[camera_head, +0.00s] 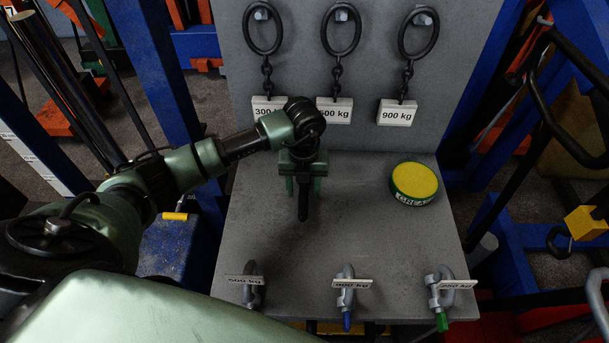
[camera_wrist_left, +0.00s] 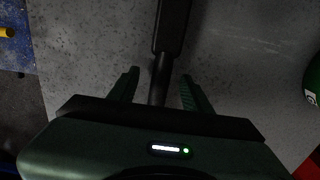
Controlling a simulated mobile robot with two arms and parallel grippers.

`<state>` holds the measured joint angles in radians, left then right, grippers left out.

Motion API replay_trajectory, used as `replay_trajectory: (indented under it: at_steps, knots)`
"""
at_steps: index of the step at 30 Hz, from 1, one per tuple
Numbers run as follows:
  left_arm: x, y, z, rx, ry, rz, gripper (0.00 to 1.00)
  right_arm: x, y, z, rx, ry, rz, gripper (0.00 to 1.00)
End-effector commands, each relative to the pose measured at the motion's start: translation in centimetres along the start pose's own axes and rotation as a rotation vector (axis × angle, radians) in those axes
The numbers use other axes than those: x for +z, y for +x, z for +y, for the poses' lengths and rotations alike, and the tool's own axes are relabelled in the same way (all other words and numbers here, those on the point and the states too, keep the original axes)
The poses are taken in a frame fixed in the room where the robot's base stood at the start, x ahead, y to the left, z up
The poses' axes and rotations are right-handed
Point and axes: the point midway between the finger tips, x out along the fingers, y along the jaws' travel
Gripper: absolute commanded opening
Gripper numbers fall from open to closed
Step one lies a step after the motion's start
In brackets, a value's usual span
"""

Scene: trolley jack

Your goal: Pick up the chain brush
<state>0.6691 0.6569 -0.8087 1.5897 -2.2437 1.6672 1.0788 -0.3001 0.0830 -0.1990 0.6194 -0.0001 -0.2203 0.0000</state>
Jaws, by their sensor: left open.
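The chain brush (camera_head: 303,208) is a dark, slender thing on the grey table, left of the middle in the head view. In the left wrist view the brush (camera_wrist_left: 172,28) shows a wide dark end at the top and a thinner shaft running down between my fingers. My left gripper (camera_head: 303,185) is over the brush, pointing down. In the left wrist view the gripper's (camera_wrist_left: 160,85) two green fingers stand apart on either side of the shaft, with gaps visible. The brush's other end is hidden behind the gripper. My right gripper is not in view.
A yellow-topped green grease tin (camera_head: 414,184) stands right of the brush. Several shackles with weight tags, such as the blue-pinned one (camera_head: 346,290), line the table's front edge. Chains with rings, such as the 900 kg one (camera_head: 418,35), hang on the back panel. The table's middle is clear.

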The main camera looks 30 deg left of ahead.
Motion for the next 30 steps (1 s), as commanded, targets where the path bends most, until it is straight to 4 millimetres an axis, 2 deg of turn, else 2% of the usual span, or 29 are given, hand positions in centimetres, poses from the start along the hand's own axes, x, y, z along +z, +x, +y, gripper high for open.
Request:
replay_trajectory:
  at_steps: [1,6,12,13,18,30]
  knots:
    - [-0.1,0.6,0.0,0.0,-0.001,0.004,0.49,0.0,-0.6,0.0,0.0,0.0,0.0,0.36]
    - [0.0,2.1,-0.1,-0.002,0.001,0.0,0.49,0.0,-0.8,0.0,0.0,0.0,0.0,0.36]
    - [0.0,2.2,-0.1,-0.003,0.002,-0.001,0.49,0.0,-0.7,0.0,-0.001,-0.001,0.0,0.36]
    - [0.0,2.2,-0.1,-0.003,0.002,-0.001,0.46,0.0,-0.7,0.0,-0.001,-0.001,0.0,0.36]
    - [0.0,2.2,-0.1,-0.003,0.002,-0.001,0.0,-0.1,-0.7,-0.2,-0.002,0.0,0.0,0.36]
    - [0.1,1.9,-0.1,-0.004,0.002,-0.002,0.0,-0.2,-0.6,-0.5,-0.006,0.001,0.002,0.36]
